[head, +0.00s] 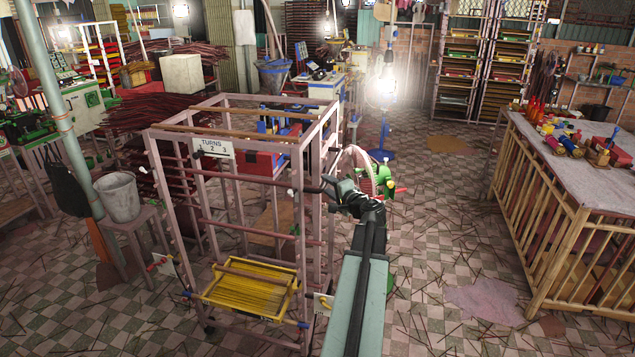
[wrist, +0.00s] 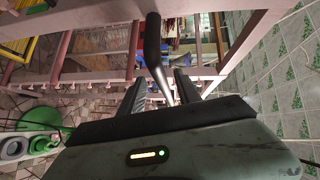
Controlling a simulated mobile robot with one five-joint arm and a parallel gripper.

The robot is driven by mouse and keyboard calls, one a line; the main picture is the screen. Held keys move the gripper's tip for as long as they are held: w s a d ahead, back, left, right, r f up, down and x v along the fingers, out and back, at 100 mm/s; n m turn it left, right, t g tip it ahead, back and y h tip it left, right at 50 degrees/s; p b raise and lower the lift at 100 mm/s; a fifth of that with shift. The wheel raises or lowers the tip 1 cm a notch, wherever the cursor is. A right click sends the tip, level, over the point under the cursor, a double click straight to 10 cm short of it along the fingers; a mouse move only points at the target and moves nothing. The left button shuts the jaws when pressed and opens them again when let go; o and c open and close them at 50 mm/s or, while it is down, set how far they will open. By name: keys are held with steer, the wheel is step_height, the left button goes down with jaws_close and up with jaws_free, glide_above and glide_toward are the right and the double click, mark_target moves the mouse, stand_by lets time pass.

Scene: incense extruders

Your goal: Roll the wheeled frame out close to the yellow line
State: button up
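The wheeled frame (head: 298,190) is a tall pinkish rack with several horizontal rails, standing upright on the checkered floor. A white "TURNS 1 2 3" sign is on its upper front, and a yellow slatted tray (head: 245,290) sits low inside. A caster shows at its lower left. My gripper (head: 335,186) is at the frame's right side, by a dark handle. In the wrist view, the handle (wrist: 152,45) extends between the two separated fingers of my gripper (wrist: 160,88), with gaps visible beside it. I cannot make out a yellow line on the floor.
A stool with a grey bucket (head: 119,196) stands close left of the frame. A green machine with a wheel (head: 378,175) is just behind its right side. A slatted wooden counter (head: 560,215) is at right. Stick-strewn floor (head: 440,240) lies open between frame and counter.

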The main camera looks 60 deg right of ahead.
steer(key=x, duration=0.6)
steer(key=shift+b, duration=0.3)
steer(key=shift+c, duration=0.3)
jaws_close()
steer(key=shift+a, duration=0.1)
stand_by(0.5)
